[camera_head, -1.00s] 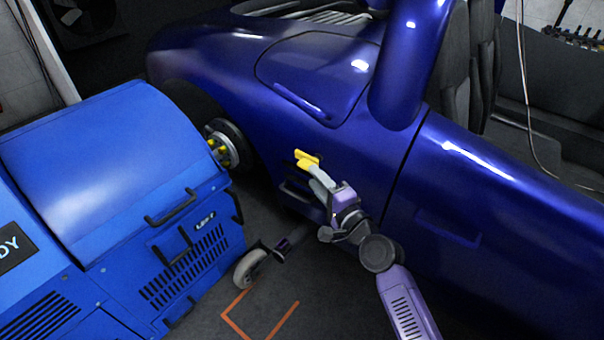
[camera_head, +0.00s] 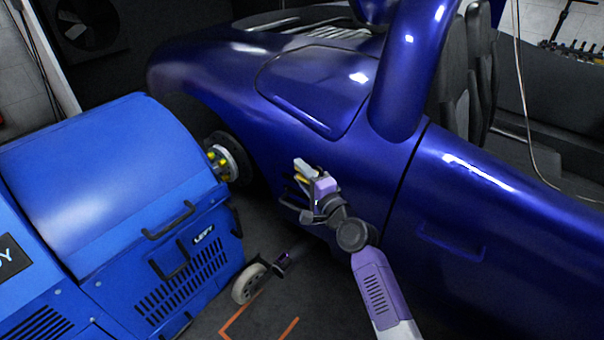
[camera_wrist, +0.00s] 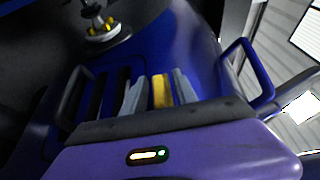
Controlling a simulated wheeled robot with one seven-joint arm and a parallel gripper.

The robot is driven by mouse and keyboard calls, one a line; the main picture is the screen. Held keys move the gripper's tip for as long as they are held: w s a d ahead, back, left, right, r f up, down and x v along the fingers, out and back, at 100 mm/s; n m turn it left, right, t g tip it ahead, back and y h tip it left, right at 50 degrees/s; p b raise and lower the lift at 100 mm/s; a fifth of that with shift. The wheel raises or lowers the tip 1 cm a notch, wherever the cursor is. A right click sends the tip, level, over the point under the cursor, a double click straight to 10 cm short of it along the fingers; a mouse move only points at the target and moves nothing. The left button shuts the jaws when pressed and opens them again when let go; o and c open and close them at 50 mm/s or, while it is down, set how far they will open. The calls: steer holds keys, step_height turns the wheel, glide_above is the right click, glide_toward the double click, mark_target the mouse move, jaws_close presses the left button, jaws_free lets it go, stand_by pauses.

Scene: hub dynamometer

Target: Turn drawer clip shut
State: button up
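A small yellow clip (camera_head: 303,169) sticks out from the lower side of the dark blue car body, behind the wheel hub. It also shows in the wrist view (camera_wrist: 161,91). My gripper (camera_head: 308,175) reaches it from the right. In the wrist view my two grey fingers (camera_wrist: 159,92) stand on either side of the yellow clip, with narrow gaps showing. I cannot tell whether either finger touches it. Dark slots lie beside it, to the left in the wrist view. The clip's base is partly hidden by my gripper.
A bare wheel hub (camera_head: 222,163) is just left of the clip. A blue dynamometer cabinet (camera_head: 110,190) with black handles stands at the left, and a small caster wheel (camera_head: 249,284) is on the floor. A dark loop handle (camera_wrist: 72,98) and a blue loop handle (camera_wrist: 262,78) flank my gripper.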

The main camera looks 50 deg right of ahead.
jaws_close()
